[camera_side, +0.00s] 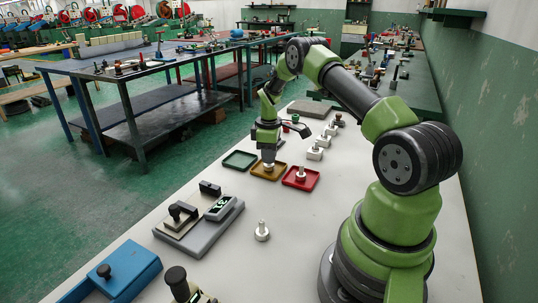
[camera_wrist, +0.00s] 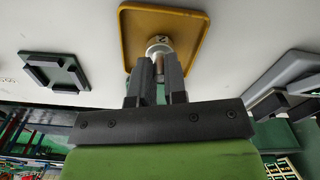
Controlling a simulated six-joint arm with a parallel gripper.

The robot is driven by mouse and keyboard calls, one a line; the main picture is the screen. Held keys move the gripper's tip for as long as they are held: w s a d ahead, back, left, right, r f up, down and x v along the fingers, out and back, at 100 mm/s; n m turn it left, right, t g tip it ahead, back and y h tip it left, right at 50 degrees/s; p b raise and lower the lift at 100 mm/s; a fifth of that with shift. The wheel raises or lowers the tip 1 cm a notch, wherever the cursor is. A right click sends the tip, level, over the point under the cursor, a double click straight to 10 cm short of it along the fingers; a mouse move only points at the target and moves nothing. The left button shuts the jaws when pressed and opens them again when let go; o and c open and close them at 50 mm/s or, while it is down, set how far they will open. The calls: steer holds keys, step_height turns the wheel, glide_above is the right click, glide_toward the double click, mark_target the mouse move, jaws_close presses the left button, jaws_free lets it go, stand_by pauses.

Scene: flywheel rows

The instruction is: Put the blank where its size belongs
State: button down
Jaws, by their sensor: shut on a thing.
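My gripper (camera_side: 268,157) points down over the yellow tray (camera_side: 256,171) and is shut on the stem of a metal blank (camera_side: 268,166). In the wrist view, the fingers (camera_wrist: 158,85) grip this stem, and the blank's round body (camera_wrist: 158,43) bears a dark mark like a 2. It is over the yellow tray (camera_wrist: 128,30); I cannot tell whether it touches the floor. The green tray (camera_side: 240,160) is left of it and looks empty. The red tray (camera_side: 301,185) on the right holds a blank (camera_side: 301,172). Another blank (camera_side: 262,232) stands on the open table.
A grey device with a lit display (camera_side: 221,207) stands at the left table edge. A blue block with a black knob (camera_side: 104,271) is at the front. Several small white blocks (camera_side: 315,153) line up behind the red tray. The table's middle right is clear.

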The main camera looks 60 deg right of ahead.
steer(key=shift+f, duration=0.15)
steer(key=c, duration=1.2)
jaws_free()
steer(key=shift+o, duration=0.2)
step_height(320, 180, up, 12)
steer(key=a+r+m+t, duration=0.2)
steer(key=a+r, duration=0.9)
steer(key=r, duration=0.1)
steer(key=s+a+r+m+t, duration=0.3)
steer(key=s+a+r, duration=0.35)
steer(key=a, duration=0.35)
steer(key=s+a+f+m+t+y, duration=0.2)
steer(key=s+a, duration=0.4)
steer(key=s, duration=0.5)
steer(key=shift+s+a+m, duration=0.3)
steer(key=shift+a, duration=0.1)
